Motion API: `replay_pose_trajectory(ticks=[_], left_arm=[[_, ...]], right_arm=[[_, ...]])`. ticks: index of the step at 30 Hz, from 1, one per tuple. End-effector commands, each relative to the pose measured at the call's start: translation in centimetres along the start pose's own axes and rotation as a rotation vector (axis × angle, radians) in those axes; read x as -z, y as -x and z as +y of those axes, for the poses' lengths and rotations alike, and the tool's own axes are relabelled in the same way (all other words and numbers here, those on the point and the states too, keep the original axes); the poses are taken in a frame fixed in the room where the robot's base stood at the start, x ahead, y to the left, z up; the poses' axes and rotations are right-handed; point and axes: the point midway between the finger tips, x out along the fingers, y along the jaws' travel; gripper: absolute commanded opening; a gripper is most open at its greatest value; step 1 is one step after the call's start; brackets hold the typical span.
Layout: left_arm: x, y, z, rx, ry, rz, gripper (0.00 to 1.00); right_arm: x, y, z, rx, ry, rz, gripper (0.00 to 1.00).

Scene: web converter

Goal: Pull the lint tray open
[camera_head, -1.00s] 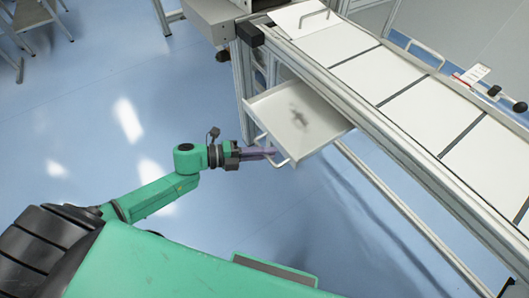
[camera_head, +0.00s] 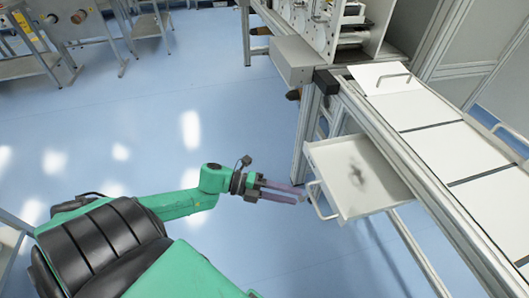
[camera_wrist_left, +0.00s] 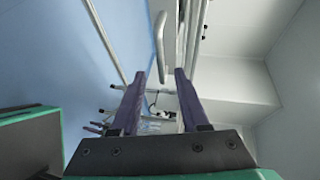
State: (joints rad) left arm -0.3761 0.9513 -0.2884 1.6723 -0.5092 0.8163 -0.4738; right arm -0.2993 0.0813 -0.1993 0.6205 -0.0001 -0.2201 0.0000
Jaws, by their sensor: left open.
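The lint tray (camera_head: 375,195) is a shallow white tray with a dark lint patch. It sticks out from under the machine's bench in the head view, pulled open. Its looped metal handle (camera_head: 318,203) faces my left gripper. My left gripper (camera_head: 303,192) is open and empty, its purple fingertips just short of the handle. In the left wrist view, the handle (camera_wrist_left: 161,40) lies beyond the two spread fingertips (camera_wrist_left: 160,74), apart from them. My right gripper is not in view.
The framed bench (camera_head: 440,205) with white panels runs down the right side. A grey box (camera_head: 296,62) and a black block (camera_head: 326,82) sit at its far corner. Metal tables (camera_head: 30,65) stand at the far left. The blue floor (camera_head: 150,130) beside my left arm is clear.

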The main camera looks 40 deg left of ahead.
Motion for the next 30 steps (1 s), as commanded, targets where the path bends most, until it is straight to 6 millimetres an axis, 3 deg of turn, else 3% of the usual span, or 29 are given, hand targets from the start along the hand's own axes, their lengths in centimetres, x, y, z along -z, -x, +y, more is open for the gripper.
replay_pose_trajectory(ticks=[3,9,26,28,30], left_arm=[[0.1,3.5,0.1,-0.006,0.004,-0.001,0.45],[0.0,7.0,0.0,-0.001,0.001,0.0,0.45],[-0.1,7.5,0.0,0.001,0.001,-0.002,0.45],[-0.8,7.7,0.5,-0.001,0.024,-0.039,0.45],[-2.8,8.6,2.2,-0.007,0.095,-0.147,0.45]], right_arm=[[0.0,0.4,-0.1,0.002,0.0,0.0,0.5],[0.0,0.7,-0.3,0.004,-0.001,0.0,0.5],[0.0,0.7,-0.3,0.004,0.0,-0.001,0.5],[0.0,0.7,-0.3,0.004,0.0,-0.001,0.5],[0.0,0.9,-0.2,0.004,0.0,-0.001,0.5]])
